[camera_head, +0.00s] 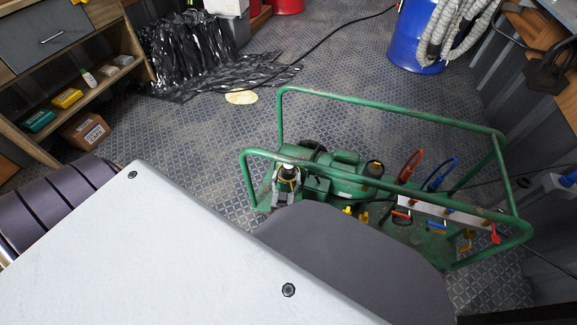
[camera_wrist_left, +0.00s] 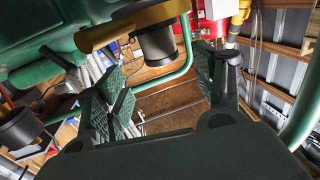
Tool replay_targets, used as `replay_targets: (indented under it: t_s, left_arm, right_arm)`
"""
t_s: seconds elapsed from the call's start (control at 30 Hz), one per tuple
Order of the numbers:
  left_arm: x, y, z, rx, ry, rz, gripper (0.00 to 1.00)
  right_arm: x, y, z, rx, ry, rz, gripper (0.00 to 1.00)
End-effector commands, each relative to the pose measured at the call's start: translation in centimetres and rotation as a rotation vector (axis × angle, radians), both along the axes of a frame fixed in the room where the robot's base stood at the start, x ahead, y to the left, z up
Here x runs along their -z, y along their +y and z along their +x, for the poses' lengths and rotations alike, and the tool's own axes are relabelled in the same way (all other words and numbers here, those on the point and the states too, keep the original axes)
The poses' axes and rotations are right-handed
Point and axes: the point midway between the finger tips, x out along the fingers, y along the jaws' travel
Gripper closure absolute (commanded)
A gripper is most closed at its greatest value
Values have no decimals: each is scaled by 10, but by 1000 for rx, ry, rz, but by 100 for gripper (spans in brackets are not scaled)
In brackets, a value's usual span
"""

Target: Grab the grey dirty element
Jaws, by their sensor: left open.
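A green-framed machine (camera_head: 345,178) stands on the floor in the head view. In the left wrist view, a dark grey cylinder (camera_wrist_left: 157,44) with a dull yellow collar hangs from the machine's green body; it looks like the grey dirty element, but dirt on it is hard to tell. My left gripper (camera_wrist_left: 160,78) is open, with green-padded fingers spread left and right. The cylinder shows between and beyond the fingertips, apparently apart from them; the exact gap is unclear. My right gripper is not in view.
Green frame tubes (camera_head: 400,103) surround the machine, and one tube (camera_wrist_left: 188,45) passes close to the gripper. A second dark cylinder (camera_wrist_left: 20,130) is at the wrist view's left. A blue barrel (camera_head: 418,40) and a shelf (camera_head: 90,75) stand apart. The floor behind the machine is mostly clear.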

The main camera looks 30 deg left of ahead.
Motion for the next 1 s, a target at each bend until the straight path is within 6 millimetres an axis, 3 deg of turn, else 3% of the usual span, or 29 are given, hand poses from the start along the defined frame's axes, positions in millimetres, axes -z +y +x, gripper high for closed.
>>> replay_targets:
  t_s: [0.2, 0.67, 1.0]
  left_arm:
    - [1, 7, 16, 1, 0, 1, 31]
    - [0, 8, 18, 1, 0, 1, 31]
    - [2, 17, 33, 1, -1, 2, 31]
  right_arm:
    - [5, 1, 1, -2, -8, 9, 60]
    - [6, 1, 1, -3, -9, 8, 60]
    - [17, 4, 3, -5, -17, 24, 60]
